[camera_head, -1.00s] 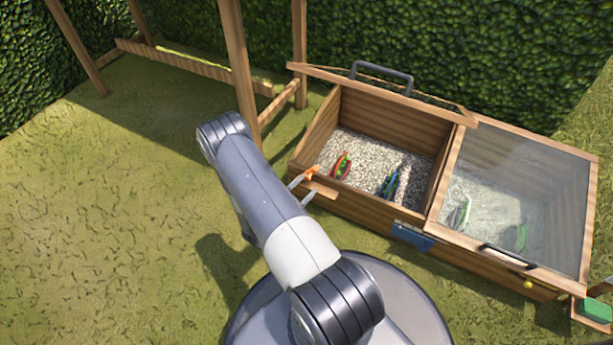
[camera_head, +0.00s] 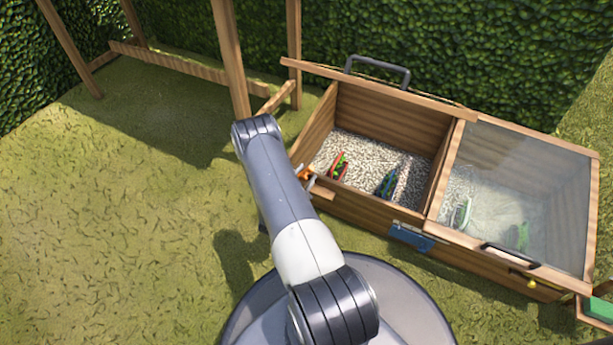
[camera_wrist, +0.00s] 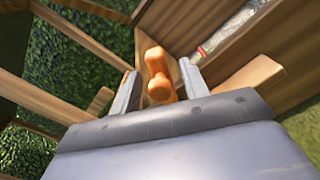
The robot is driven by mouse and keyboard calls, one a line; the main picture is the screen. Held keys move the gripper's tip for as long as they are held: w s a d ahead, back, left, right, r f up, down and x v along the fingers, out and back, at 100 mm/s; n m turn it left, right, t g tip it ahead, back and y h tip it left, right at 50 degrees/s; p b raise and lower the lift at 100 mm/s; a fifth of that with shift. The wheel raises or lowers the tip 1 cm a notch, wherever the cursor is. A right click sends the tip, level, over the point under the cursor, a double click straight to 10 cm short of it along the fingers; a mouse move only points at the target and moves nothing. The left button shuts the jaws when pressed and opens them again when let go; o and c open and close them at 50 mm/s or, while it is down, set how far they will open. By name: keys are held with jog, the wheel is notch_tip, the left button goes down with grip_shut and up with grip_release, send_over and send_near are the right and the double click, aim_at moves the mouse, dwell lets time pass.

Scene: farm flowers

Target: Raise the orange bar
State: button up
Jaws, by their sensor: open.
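The orange bar (camera_wrist: 157,75) stands between the two fingers of my gripper (camera_wrist: 158,88) in the wrist view. The fingers are open, one on each side of it, with a small gap to be seen. In the head view the orange bar (camera_head: 305,173) is a small piece at the left front corner of the wooden box (camera_head: 360,211). My gripper (camera_head: 307,180) is mostly hidden there behind my arm, with a fingertip showing beside the bar.
The box's left compartment is open, with gravel, a red item (camera_head: 339,166) and a blue item (camera_head: 386,183). A glass lid (camera_head: 525,190) covers the right compartment. A wooden post (camera_head: 231,60) stands behind my arm. Grass lies clear at left.

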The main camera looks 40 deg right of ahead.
jog(key=shift+w+d, duration=0.25)
jog(key=shift+d, duration=0.3)
grip_shut()
